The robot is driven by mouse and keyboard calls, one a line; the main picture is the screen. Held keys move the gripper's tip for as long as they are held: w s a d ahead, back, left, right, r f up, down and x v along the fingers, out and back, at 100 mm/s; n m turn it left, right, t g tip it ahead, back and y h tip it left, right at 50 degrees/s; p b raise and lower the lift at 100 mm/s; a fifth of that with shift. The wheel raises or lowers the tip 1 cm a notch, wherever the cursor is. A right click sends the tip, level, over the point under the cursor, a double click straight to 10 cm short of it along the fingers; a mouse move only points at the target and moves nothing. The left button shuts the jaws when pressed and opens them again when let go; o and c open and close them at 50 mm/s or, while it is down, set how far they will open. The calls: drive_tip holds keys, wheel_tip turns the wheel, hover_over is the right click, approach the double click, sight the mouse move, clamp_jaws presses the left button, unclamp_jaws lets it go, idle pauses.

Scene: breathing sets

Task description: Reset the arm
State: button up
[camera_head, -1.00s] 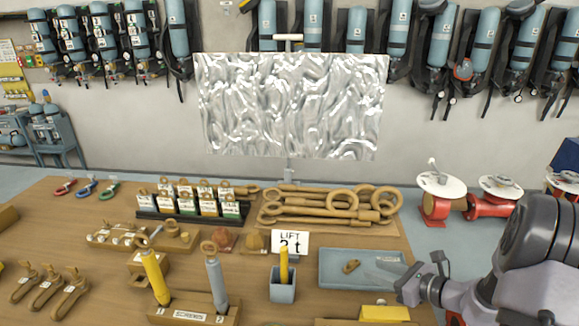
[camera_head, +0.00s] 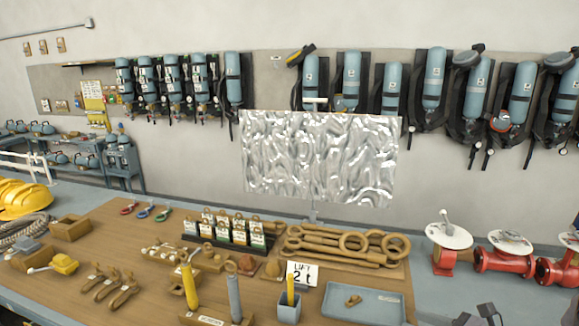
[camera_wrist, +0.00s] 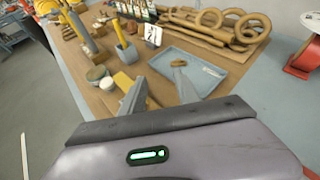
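My gripper (camera_head: 487,314) shows only as dark tips at the bottom right edge of the head view; most of my arm is out of that picture. In the wrist view my gripper (camera_wrist: 161,92) has two grey fingers standing apart, with nothing seen between them. They are above the wooden bench near the front of the blue tray. The blue tray (camera_head: 385,305) lies on the bench with a small brown piece (camera_head: 353,300) in it. The tray also shows in the wrist view (camera_wrist: 170,62).
Behind the tray lie large brown eye bolts and wrenches (camera_head: 350,245). Red valves (camera_head: 503,260) stand at right. A crinkled silver sheet (camera_head: 320,160) stands behind the bench.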

drive_tip(key=a+n+g, duration=0.1)
drive_tip(key=a, duration=0.1)
drive_tip(key=a+n+b, duration=0.1)
drive_tip(key=a, duration=0.2)
drive_tip(key=a+r+n+g, duration=0.1)
drive_tip(key=a+n, duration=0.1)
drive_tip(key=a, duration=0.1)
drive_tip(key=shift+w+a+r+g+y+b, duration=0.1)
drive_tip(key=shift+w+a+g+y+b, duration=0.2)
drive_tip(key=shift+y+b, duration=0.1)
drive_tip(key=s+a+n+g+h+b, duration=0.4)
drive_tip(key=s+a+n+b, duration=0.5)
drive_tip(key=s+a+n, duration=0.6)
drive_tip(key=s+d+n+t+h+b, duration=0.1)
drive_tip(key=s+d+n+h+b, duration=0.1)
drive_tip(key=s+n, duration=0.2)
drive_tip(key=s, duration=0.3)
drive_tip(key=shift+s+d+f+n, duration=0.15)
drive_tip(key=shift+s+f+n, duration=0.1)
drive_tip(key=shift+n, duration=0.15)
